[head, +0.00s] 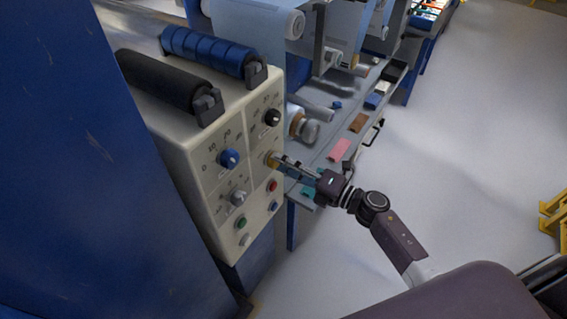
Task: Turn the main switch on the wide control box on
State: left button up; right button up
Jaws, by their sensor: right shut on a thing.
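The wide control box (188,158) is beige and stands at the left of centre, its front panel facing right. The panel carries a blue dial (229,159), a black dial (272,117), a grey knob (238,198) and several push buttons. My right gripper (280,160) reaches in from the right and is shut on a yellowish switch (270,159) at the panel's right half. The fingers partly hide this switch, and I cannot read its position or label. My left gripper is not in view.
A black roller (165,80) and a blue roller (208,50) lie on top of the box. A large blue panel (70,180) fills the left. A grey bench (325,125) with a pink pad (340,149) stands behind my gripper.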

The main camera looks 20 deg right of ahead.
jog(key=o, duration=1.2)
jog(key=shift+c, duration=0.2)
jog(key=v, duration=1.2)
jog(key=shift+d, duration=0.1)
